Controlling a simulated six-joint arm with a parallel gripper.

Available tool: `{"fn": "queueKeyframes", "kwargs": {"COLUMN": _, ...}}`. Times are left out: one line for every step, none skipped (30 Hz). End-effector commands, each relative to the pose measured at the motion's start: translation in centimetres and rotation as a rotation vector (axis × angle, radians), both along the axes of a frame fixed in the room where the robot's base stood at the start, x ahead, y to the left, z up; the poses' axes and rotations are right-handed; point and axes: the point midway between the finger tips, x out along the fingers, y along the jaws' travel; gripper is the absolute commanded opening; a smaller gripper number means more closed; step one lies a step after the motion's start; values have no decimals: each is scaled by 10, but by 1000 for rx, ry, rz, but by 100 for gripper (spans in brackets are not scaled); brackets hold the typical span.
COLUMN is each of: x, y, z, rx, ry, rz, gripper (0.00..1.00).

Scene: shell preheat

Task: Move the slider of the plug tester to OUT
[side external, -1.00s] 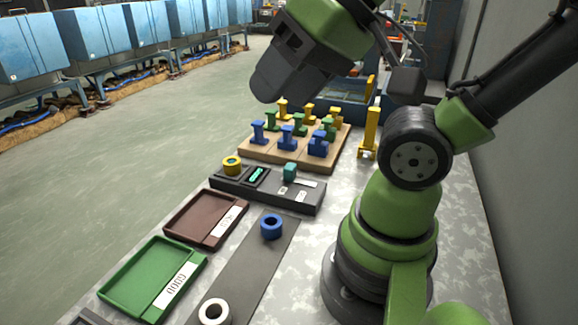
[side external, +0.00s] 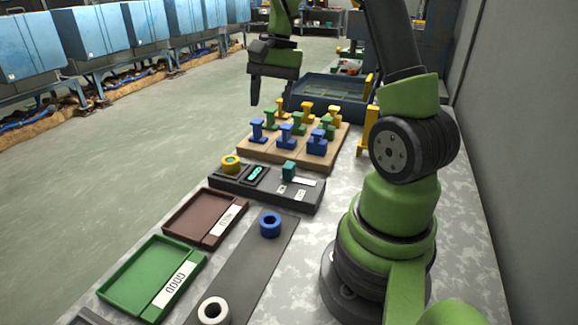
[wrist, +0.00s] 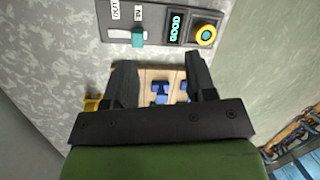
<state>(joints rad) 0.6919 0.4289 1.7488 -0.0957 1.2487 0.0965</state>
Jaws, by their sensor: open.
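The plug tester (side external: 228,184) is a dark grey box on the bench, also at the top of the wrist view (wrist: 158,38). Its teal slider knob (side external: 289,170) stands at one end of a pale slot. In the wrist view the knob (wrist: 138,38) is beside the IN label (wrist: 138,14), and the OUT label (wrist: 115,10) is at the slot's other end. A display (wrist: 175,25) shows lit green characters beside a yellow ring (wrist: 206,34). My gripper (side external: 271,97) is open and empty, fingers down, beyond the tester and apart from it; it also shows in the wrist view (wrist: 160,72).
A wooden board (side external: 270,157) with several blue, green and yellow pieces stands between tester and a blue bin (side external: 325,100). A yellow post (side external: 367,130) is right of the board. Brown (side external: 185,225) and green (side external: 125,292) trays and a strip with blue (side external: 270,224) and white (side external: 213,311) rings lie nearer.

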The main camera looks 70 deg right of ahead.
Motion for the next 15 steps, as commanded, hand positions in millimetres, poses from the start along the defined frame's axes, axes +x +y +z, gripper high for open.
{"fn": "queueKeyframes", "kwargs": {"x": -3, "y": -18, "z": -19, "rx": 41, "ry": 44, "rz": -66, "gripper": 51}}
{"fn": "queueKeyframes", "kwargs": {"x": -5, "y": -26, "z": -27, "rx": 61, "ry": 62, "rz": -98, "gripper": 51}}
{"fn": "queueKeyframes", "kwargs": {"x": -9, "y": -36, "z": -38, "rx": 86, "ry": 85, "rz": -137, "gripper": 51}}
{"fn": "queueKeyframes", "kwargs": {"x": -11, "y": -42, "z": -46, "rx": 104, "ry": 101, "rz": -162, "gripper": 51}}
{"fn": "queueKeyframes", "kwargs": {"x": -14, "y": -48, "z": -53, "rx": 119, "ry": 114, "rz": -185, "gripper": 51}}
{"fn": "queueKeyframes", "kwargs": {"x": -17, "y": -54, "z": -61, "rx": 137, "ry": 129, "rz": -212, "gripper": 51}}
{"fn": "queueKeyframes", "kwargs": {"x": -19, "y": -58, "z": -66, "rx": 149, "ry": 139, "rz": -229, "gripper": 51}}
{"fn": "queueKeyframes", "kwargs": {"x": -21, "y": -61, "z": -71, "rx": 157, "ry": 147, "rz": -243, "gripper": 51}}
{"fn": "queueKeyframes", "kwargs": {"x": -23, "y": -64, "z": -75, "rx": 168, "ry": 155, "rz": -258, "gripper": 51}}
{"fn": "queueKeyframes", "kwargs": {"x": -24, "y": -65, "z": -78, "rx": 175, "ry": 160, "rz": -265, "gripper": 51}}
{"fn": "queueKeyframes", "kwargs": {"x": -25, "y": -66, "z": -80, "rx": 178, "ry": 163, "rz": -271, "gripper": 51}}
{"fn": "queueKeyframes", "kwargs": {"x": -26, "y": -67, "z": -83, "rx": 182, "ry": 166, "rz": -277, "gripper": 51}}
{"fn": "queueKeyframes", "kwargs": {"x": -26, "y": -66, "z": -85, "rx": 184, "ry": 167, "rz": -278, "gripper": 51}}
{"fn": "queueKeyframes", "kwargs": {"x": -26, "y": -65, "z": -88, "rx": 186, "ry": 168, "rz": -278, "gripper": 51}}
{"fn": "queueKeyframes", "kwargs": {"x": -26, "y": -63, "z": -92, "rx": 186, "ry": 169, "rz": -277, "gripper": 51}}
